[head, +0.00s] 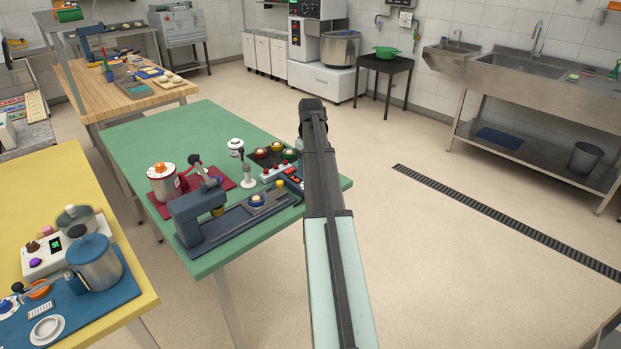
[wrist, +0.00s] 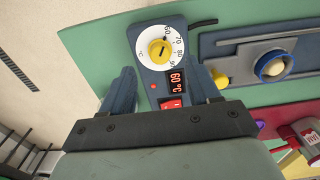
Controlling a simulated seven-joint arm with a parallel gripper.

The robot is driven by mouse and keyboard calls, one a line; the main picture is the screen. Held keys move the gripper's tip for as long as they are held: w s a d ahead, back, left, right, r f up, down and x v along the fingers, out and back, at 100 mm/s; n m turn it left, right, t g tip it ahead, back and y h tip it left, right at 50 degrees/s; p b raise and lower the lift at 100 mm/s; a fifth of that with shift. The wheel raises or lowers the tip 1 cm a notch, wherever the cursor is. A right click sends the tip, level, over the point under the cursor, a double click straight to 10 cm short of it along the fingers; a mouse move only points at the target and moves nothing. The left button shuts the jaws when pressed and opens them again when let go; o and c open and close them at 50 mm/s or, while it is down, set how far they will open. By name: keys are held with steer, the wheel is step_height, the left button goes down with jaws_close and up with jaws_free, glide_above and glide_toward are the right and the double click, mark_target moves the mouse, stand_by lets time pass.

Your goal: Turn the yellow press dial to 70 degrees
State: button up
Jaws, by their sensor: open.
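The yellow dial (wrist: 161,51) sits on a white round scale plate in the wrist view, with 60, 70, 80 and 90 printed along its right side. It has a small dark pointer line. The dial is on a dark blue control box (wrist: 152,84), whose red display (wrist: 176,80) reads 60 °C. A red switch (wrist: 171,104) lies below the display. My gripper (wrist: 163,78) is open, with one blue finger on each side of the box and nothing held. The dial lies beyond the fingertips. In the head view my arm hides the gripper.
The box lies on a green table (head: 160,126). A press base (wrist: 248,60) with a blue ring and a yellow knob (wrist: 221,79) lies right of the box. Floor right of the table is clear.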

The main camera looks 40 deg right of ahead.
steer(key=shift+f, duration=2.35)
steer(key=shift+c, duration=0.4)
steer(key=c, duration=0.9)
steer(key=shift+c, duration=0.2)
steer(key=shift+m, duration=0.3)
steer(key=m, duration=0.3)
steer(key=shift+m, duration=2)
